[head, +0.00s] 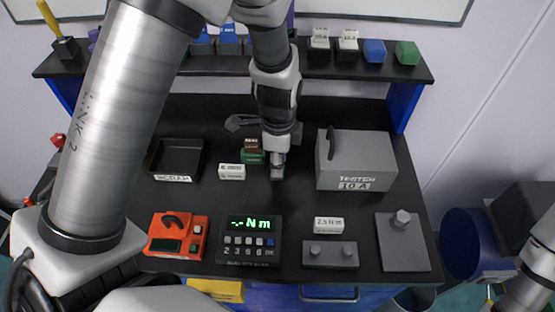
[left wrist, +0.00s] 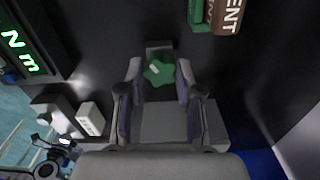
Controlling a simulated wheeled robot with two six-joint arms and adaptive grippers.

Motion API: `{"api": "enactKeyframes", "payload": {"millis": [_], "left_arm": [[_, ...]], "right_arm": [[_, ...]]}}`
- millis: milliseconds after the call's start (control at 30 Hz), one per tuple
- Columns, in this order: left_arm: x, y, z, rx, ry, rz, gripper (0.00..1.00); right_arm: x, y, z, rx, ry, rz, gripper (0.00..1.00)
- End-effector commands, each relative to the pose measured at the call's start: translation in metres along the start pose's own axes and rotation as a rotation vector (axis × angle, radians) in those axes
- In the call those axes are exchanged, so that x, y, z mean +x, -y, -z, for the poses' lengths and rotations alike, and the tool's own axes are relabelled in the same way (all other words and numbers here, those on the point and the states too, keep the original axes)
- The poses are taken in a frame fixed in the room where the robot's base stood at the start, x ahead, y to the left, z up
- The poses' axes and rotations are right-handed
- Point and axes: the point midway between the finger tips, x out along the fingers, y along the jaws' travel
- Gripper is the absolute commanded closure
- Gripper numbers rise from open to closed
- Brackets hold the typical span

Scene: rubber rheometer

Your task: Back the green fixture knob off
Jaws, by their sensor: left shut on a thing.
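The green fixture knob (left wrist: 158,70) is lobed and sits between the fingertips of my left gripper (left wrist: 160,78) in the left wrist view. The gripper is shut on it. A grey fixture block (left wrist: 165,120) shows below the knob between the fingers. In the head view my left gripper (head: 278,160) points down at the middle of the black bench. It hides the knob there. My right gripper is in neither view; only part of the right arm shows at the lower right.
A green block and a brown block (head: 251,144) and a white label block (head: 231,172) stand close left of the gripper. The grey tester (head: 358,160) stands to the right. A keypad display (head: 249,241) and an orange device (head: 176,235) are nearer the front edge.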

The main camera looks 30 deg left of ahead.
Motion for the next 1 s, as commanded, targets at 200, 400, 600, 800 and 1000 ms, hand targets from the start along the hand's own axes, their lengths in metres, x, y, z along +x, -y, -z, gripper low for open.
{"api": "enactKeyframes", "payload": {"millis": [200,400,600,800,1000], "left_arm": [[-0.006,0.000,0.000,-0.171,0.001,-0.001,1.00],[0.000,0.001,0.000,-0.403,0.000,-0.001,1.00],[0.000,0.001,0.000,-0.406,0.000,0.000,1.00],[-0.006,0.001,-0.001,-0.704,0.002,-0.003,1.00],[0.001,0.002,-0.001,-0.801,0.000,0.000,1.00]], "right_arm": [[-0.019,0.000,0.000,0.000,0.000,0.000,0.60],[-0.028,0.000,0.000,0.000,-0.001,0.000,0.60],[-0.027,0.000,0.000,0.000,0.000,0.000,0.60],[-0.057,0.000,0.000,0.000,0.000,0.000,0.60],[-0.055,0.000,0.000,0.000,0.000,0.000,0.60]]}}
